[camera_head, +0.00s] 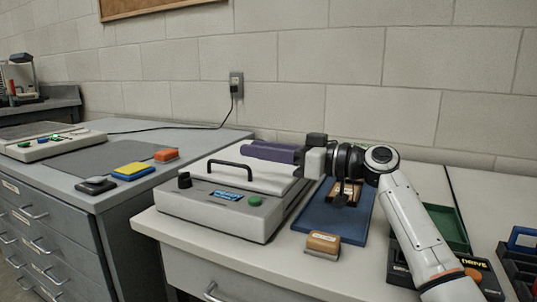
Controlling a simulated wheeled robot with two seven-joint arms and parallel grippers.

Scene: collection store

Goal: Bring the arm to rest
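My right arm (415,225) comes in from the lower right, white with dark joints. Its gripper (308,158) is above the right rear part of the grey machine, pointing left. A long purple piece (272,152) extends left from the gripper's grey and dark blocks, over the machine's back edge. I cannot tell whether it is part of the fingers or something between them, nor whether the fingers are open. My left gripper is not in view.
The grey machine (215,212) has a black handle, a blue display and a green button. A blue tray (325,218), a wooden block (323,244) and a green tray (447,225) are near my arm. The left counter (150,185) holds coloured blocks. A block wall stands behind.

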